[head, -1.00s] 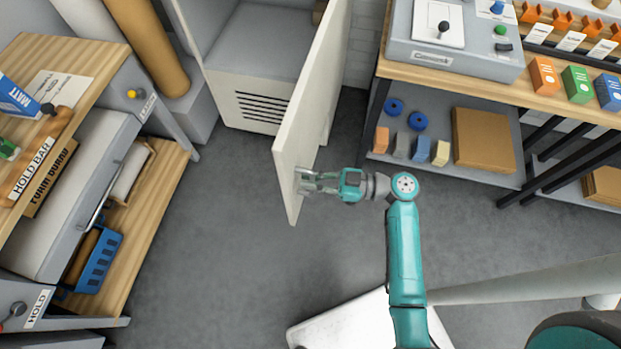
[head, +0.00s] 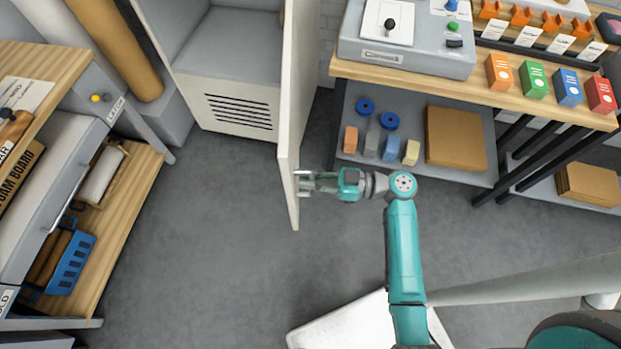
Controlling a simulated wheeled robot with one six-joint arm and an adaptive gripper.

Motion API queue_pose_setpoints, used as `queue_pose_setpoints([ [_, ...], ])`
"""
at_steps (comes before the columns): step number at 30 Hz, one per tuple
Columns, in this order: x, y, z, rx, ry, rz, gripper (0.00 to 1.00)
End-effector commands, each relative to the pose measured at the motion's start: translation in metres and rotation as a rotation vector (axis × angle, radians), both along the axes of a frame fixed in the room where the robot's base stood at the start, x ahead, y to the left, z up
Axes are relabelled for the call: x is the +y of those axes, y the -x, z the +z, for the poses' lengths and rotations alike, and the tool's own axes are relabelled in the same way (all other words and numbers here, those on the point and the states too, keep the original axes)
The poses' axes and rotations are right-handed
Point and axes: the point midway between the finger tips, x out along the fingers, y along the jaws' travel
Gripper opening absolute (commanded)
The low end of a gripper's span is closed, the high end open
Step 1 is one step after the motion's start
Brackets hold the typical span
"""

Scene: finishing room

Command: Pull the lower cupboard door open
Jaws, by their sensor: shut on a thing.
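The cupboard door (head: 292,120) is white and stands swung wide open, seen nearly edge-on in the head view. The cupboard (head: 232,60) behind it is open, with a grey inside and a slotted vent panel below. My gripper (head: 305,184) is shut at the door's right face, near its free lower end. The handle is hidden between the fingers, so its shape does not show.
A bench (head: 470,84) with a grey control box (head: 405,45) and coloured boxes is on the right. Its lower shelf (head: 405,165) holds spools, blocks and cardboard. A wooden workbench (head: 130,185) with a blue basket (head: 70,262) is on the left. Grey floor (head: 215,240) between is clear.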

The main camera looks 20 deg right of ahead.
Motion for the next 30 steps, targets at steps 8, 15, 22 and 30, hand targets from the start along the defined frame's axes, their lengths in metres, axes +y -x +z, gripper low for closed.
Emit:
queue_pose_setpoints([
  [8, 0.000, 0.001, -0.002, 0.005, 0.001, 0.001, 0.39],
  [15, 0.000, 0.000, -0.001, 0.002, 0.001, 0.000, 0.39],
  [22, -0.009, 0.004, -0.001, 0.001, 0.000, -0.003, 0.39],
  [30, -0.044, 0.023, -0.001, 0.001, 0.000, -0.005, 0.39],
])
